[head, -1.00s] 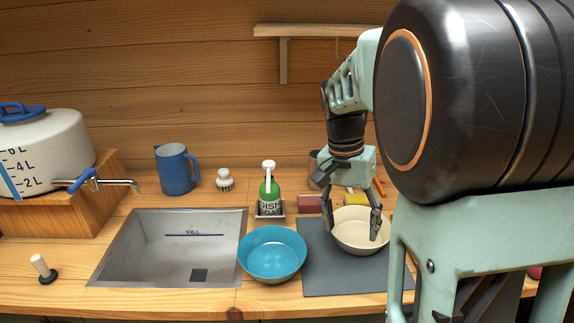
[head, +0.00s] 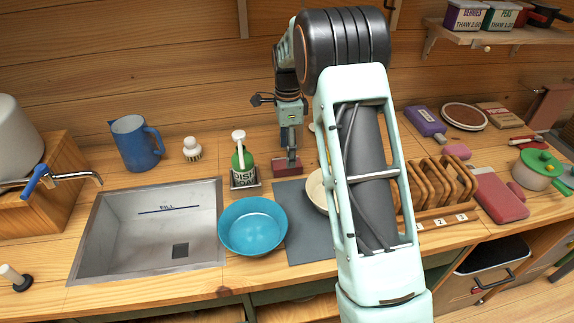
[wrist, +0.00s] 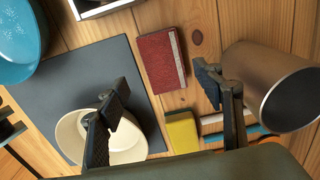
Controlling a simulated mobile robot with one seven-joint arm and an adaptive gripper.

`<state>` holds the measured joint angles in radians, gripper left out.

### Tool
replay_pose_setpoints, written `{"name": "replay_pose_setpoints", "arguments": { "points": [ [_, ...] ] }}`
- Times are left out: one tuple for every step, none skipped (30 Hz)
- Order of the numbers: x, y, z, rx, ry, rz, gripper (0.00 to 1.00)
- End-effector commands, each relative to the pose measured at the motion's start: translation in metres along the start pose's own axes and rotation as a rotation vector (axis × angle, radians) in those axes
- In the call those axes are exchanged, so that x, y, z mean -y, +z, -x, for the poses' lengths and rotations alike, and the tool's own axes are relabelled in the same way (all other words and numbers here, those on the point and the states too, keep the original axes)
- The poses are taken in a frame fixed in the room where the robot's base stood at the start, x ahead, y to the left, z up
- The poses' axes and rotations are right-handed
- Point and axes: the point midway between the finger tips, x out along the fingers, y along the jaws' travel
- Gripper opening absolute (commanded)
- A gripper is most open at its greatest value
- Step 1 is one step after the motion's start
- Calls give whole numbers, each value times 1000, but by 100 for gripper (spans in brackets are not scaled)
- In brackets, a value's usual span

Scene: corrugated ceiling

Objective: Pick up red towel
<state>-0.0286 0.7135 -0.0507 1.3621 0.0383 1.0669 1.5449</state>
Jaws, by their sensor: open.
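A dark red folded block, which looks like the red towel (head: 287,168), lies flat on the counter behind the grey mat. In the wrist view the red towel (wrist: 158,62) is a rectangle with a pale strip along one edge, beyond my fingertips. My gripper (head: 291,150) is above it, pointing down. In the wrist view the fingers of my gripper (wrist: 160,92) are spread apart with nothing between them, the left one over the cream bowl, the right one beside a brown cylinder.
The cream bowl (wrist: 78,132) stands on the grey mat (wrist: 85,80). A yellow sponge (wrist: 182,132) and the brown cylinder (wrist: 268,85) stand close to the towel. The soap bottle (head: 241,160) and blue bowl (head: 253,225) are left. A wooden rack (head: 440,185) is right.

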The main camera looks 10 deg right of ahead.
Motion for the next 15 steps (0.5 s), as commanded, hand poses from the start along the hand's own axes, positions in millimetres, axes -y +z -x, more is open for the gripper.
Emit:
{"name": "replay_pose_setpoints", "arguments": {
  "points": [
    [0,0,-4,0,1,0,61],
    [0,0,-5,0,1,1,61],
    [0,0,-8,0,2,1,61],
    [0,0,-10,0,3,1,61],
    [1,0,-13,0,3,1,61],
    [2,1,-18,0,3,2,61],
    [2,1,-23,0,4,2,61],
    [3,1,-27,0,5,2,61],
    [5,2,-33,0,3,2,61],
    [6,2,-37,1,4,2,61],
    [5,2,-42,1,4,2,61],
    [6,2,-47,1,2,2,61],
    [6,2,-50,1,2,2,61],
    [6,2,-53,1,2,2,61],
    [6,2,-55,0,1,3,61]
  ]
}}
